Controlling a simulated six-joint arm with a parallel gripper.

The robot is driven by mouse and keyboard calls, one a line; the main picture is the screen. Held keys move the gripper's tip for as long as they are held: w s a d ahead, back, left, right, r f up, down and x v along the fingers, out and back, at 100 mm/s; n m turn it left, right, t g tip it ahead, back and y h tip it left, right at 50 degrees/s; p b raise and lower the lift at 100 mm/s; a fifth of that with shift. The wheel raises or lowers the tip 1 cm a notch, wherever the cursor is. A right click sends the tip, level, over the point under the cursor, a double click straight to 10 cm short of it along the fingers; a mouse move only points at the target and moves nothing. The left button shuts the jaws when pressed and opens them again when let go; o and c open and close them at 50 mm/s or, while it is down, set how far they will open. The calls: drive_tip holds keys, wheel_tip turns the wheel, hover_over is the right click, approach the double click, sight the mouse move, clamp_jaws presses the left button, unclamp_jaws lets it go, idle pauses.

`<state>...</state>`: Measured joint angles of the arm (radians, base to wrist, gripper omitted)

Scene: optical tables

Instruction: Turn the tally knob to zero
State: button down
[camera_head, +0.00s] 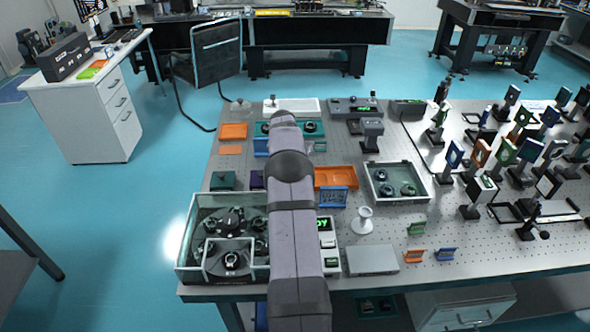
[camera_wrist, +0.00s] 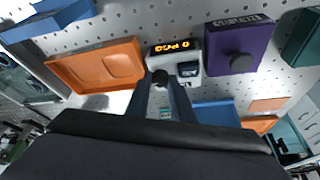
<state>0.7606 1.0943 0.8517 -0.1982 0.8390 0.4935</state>
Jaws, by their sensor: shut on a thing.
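A white device with a lit orange display (camera_wrist: 173,46) stands ahead of my gripper in the wrist view. The display's characters are small; the last looks like a 0. A small dark window (camera_wrist: 188,70) sits on its front right. A dark round knob (camera_wrist: 160,77) is at its front left. My gripper (camera_wrist: 163,88) is shut on this knob, with its two fingers reaching up to it from below in the picture. The fingers hide part of the knob, so I cannot read its angle. In the head view my arm hides the gripper and the device.
An orange tray (camera_wrist: 95,66) lies left of the device in the wrist view. A purple box (camera_wrist: 238,48) with a dark knob stands close on the right. Blue pieces lie nearby. In the head view, a glass-walled case (camera_head: 188,240) stands left of my arm.

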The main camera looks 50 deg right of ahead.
drive_tip(key=shift+w+m+g, duration=0.15)
drive_tip(key=shift+m+g, duration=0.25)
drive_tip(key=shift+m, duration=0.8)
drive_tip(key=c, duration=1.8)
unclamp_jaws()
drive_tip(key=shift+c, duration=0.2)
drive_tip(key=shift+r+b, duration=0.15)
drive_tip(key=shift+b, duration=0.15)
drive_tip(key=b+v, duration=0.2)
drive_tip(key=v, duration=0.5)
drive_tip(key=shift+a, duration=0.15)
